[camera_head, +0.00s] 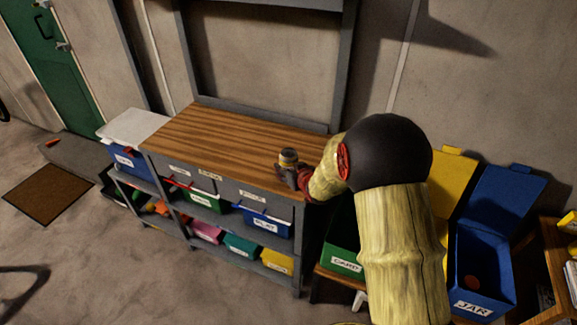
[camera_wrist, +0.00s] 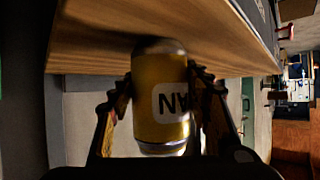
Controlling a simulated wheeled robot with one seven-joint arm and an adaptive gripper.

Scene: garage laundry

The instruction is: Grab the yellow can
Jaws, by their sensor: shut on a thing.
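The yellow can (camera_wrist: 155,88) stands between the two fingers of my gripper (camera_wrist: 165,105) in the wrist view. It has silver ends and a white label with dark letters. The fingers are shut on its sides. In the head view the can (camera_head: 289,158) is small and is at the right end of the wooden workbench top (camera_head: 215,140), with my gripper (camera_head: 288,175) around its lower part. Its base is hidden there, so I cannot tell whether it touches the wood.
Under the top are shelves with labelled coloured bins, such as a blue bin (camera_head: 262,222). To the right stand a green box (camera_head: 341,262) and an open blue box labelled JAR (camera_head: 482,265). The rest of the bench top is clear. A grey frame rises behind it.

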